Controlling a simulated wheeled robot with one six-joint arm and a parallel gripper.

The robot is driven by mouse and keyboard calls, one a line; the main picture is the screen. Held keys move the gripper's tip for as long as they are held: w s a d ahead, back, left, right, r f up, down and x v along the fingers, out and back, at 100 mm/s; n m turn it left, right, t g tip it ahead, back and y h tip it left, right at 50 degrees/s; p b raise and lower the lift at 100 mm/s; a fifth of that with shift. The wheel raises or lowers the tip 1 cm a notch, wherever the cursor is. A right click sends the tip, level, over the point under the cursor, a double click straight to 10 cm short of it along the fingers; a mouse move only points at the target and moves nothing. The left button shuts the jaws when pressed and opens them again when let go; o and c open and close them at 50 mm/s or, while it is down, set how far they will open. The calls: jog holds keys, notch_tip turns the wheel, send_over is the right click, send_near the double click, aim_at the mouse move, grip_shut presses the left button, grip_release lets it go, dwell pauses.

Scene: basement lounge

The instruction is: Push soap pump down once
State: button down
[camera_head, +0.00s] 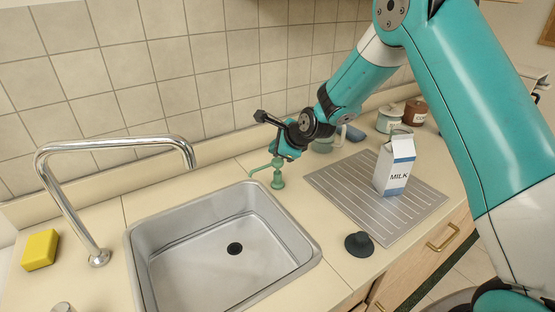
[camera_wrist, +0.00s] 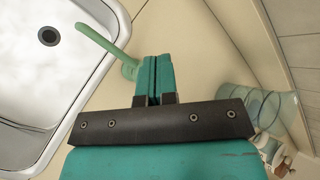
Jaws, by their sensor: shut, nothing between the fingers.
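The green soap pump (camera_head: 277,181) stands on the counter behind the sink's back right corner, its thin spout pointing left over the counter. In the wrist view its spout (camera_wrist: 101,43) slants from the upper left down to the pump head, which is partly hidden by my fingers. My gripper (camera_head: 284,155) is shut and empty, at the top of the pump. In the wrist view the closed teal fingertips (camera_wrist: 155,62) are right beside or over the pump head. I cannot tell whether they touch it. The pump's body is hidden in the wrist view.
The steel sink (camera_head: 200,270) and chrome faucet (camera_head: 70,195) lie left. A milk carton (camera_head: 395,168) stands on the ribbed drainboard (camera_head: 345,190) to the right. A black stopper (camera_head: 359,244) is in front, a yellow sponge (camera_head: 40,249) far left. Jars (camera_head: 389,119) and the tiled wall are behind.

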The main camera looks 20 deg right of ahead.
aim_at(274, 159)
jog(key=shift+f, duration=0.15)
jog(key=shift+f+b, duration=0.3)
jog(key=shift+f, duration=0.05)
jog(key=shift+f+b, duration=0.6)
jog(key=shift+f, duration=0.4)
dwell(1.2)
jog(key=shift+r, duration=0.15)
jog(key=shift+r+p, duration=1.05)
jog(key=shift+r, duration=0.25)
notch_tip(274, 159, up, 5)
jog(key=p, duration=0.3)
jog(key=shift+p, duration=0.4)
